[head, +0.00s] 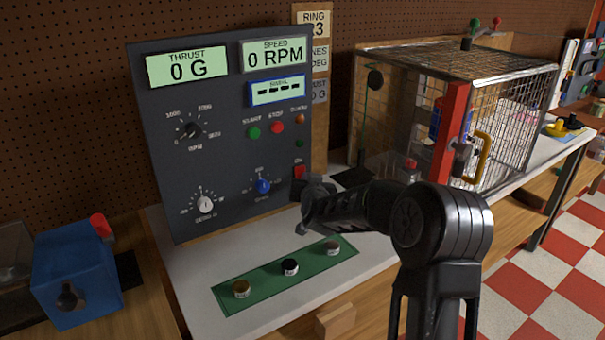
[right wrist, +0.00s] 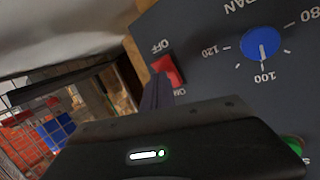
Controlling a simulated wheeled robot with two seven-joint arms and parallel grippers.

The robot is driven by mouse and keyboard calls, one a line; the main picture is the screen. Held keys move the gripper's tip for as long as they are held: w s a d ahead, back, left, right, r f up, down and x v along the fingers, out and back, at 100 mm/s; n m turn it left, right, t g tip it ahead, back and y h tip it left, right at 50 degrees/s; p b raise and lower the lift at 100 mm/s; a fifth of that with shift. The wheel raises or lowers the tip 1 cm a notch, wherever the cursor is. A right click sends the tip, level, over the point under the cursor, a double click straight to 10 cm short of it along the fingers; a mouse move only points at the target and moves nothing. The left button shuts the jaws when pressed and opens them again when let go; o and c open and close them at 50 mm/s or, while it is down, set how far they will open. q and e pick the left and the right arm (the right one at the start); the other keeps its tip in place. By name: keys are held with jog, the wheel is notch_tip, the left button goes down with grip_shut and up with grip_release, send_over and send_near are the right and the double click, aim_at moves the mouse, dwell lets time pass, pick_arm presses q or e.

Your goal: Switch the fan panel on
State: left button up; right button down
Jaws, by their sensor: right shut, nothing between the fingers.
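The dark fan panel (head: 215,130) stands upright on the white bench. Its displays read THRUST 0 G, SPEED 0 RPM and a row of dashes. A red rocker switch (head: 299,172) sits at its lower right. In the right wrist view the red switch (right wrist: 168,69) lies between the labels OFF and ON. My right gripper (head: 304,200) is just in front of the panel, close below the switch. Its shut, empty fingers (right wrist: 157,93) are beside the ON end of the switch; I cannot tell if they touch it. My left gripper is not in view.
A blue knob (head: 263,186) is left of the switch. A green tray (head: 265,282) with several small pieces lies before the panel. A wire cage (head: 400,100) with a red post (head: 452,130) stands at right. A blue box (head: 75,270) is at left.

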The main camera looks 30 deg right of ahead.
jog(key=shift+s+f+b, duration=0.3)
jog(key=shift+s+b, duration=0.2)
jog(key=shift+s, duration=0.15)
jog(key=s+b, duration=0.1)
jog(key=s+f+b, duration=0.1)
jog(key=s, duration=0.1)
jog(key=s+f+b, duration=0.1)
jog(key=shift+s+f+b, duration=0.1)
jog(key=shift+s+b, duration=0.2)
jog(key=shift+b, duration=0.1)
jog(key=shift+a, duration=0.1)
dwell(0.4)
